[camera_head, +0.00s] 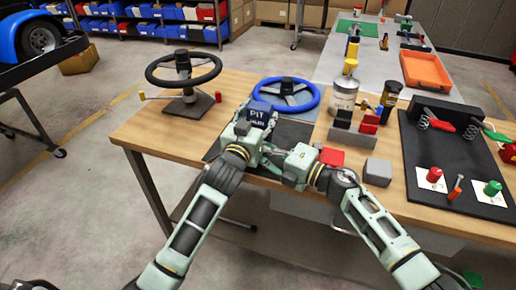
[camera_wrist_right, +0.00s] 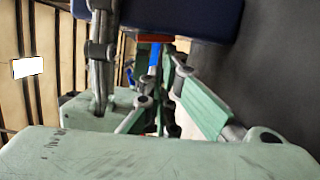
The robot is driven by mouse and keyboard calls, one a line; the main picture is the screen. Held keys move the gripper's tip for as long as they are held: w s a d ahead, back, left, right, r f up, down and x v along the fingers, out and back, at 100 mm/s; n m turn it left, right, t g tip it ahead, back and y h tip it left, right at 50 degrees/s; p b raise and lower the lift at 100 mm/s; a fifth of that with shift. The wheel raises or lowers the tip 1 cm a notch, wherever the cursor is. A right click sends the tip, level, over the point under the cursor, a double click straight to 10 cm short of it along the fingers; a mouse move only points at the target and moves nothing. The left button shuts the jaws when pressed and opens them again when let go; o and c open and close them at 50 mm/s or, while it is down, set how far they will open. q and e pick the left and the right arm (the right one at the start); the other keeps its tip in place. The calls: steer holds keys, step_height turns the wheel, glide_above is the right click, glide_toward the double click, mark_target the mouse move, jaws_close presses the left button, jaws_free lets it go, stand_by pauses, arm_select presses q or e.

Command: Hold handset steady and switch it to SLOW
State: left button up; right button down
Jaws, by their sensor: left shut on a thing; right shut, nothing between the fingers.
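The handset (camera_head: 260,114), a small dark blue box with white lettering that looks like "PIT", is upright above the front of the wooden table in the head view. My left gripper (camera_head: 252,130) is shut on its lower part. My right gripper (camera_head: 272,150) is shut and empty, just below and to the right of the handset. In the right wrist view a dark blue body, likely the handset (camera_wrist_right: 205,14), shows at the top, with a small orange-red piece (camera_wrist_right: 155,38) at its lower edge. I cannot tell whether my right fingertips touch it. The switch position cannot be read.
A black steering wheel (camera_head: 184,68) on a stand and a blue steering wheel (camera_head: 286,93) are behind. A can (camera_head: 343,96), a red block (camera_head: 331,156) and a grey block (camera_head: 378,171) are to the right. A black board (camera_head: 455,165) with pedals lies further right.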

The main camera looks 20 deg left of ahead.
steer(key=v, duration=1)
steer(key=shift+f, duration=0.1)
arm_select(q)
steer(key=o, duration=1.4)
steer(key=shift+o, duration=0.2)
